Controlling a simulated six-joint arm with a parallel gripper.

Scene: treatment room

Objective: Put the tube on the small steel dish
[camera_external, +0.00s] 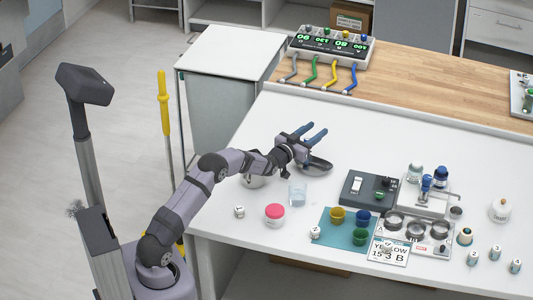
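A rounded steel bowl (253,182) stands under my wrist, partly hidden by the arm. I cannot tell which of these is the small steel dish. I cannot pick out the tube for certain; a small blue-topped item (426,185) stands upright at the metal rack on the right.
A clear beaker (298,194) and a pink-lidded jar (274,215) stand near my forearm. A dark switch box (368,188), a teal mat (325,220) with coloured pots, and a unit with round dark-rimmed cups (416,230) fill the right.

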